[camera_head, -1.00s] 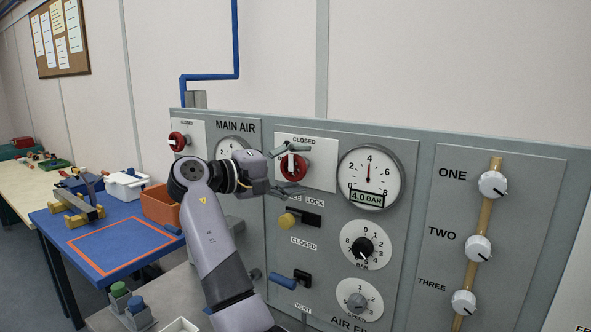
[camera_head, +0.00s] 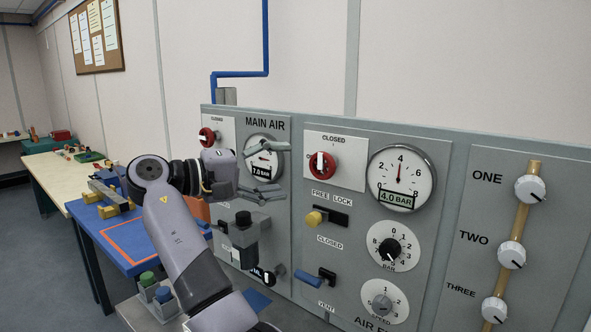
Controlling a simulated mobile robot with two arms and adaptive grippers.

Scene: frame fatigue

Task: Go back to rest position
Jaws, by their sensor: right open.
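My right gripper (camera_head: 279,170) is open and empty in the head view, with its fingers pointing right. It overlaps the main air gauge (camera_head: 257,145), which reads 7.0 bar, and appears apart from the panel. The red knob (camera_head: 322,166) under the "CLOSED" label stands to the right of the fingertips, clear of them. My right arm rises from the bottom of the picture. My left gripper is not in view.
A grey control panel (camera_head: 455,160) fills the right side, with a gauge (camera_head: 401,180) at 4.0 bar, a yellow-ended lever (camera_head: 315,218), a blue lever (camera_head: 308,278) and several dials. A blue table (camera_head: 95,232) stands left of my arm. Floor shows free at far left.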

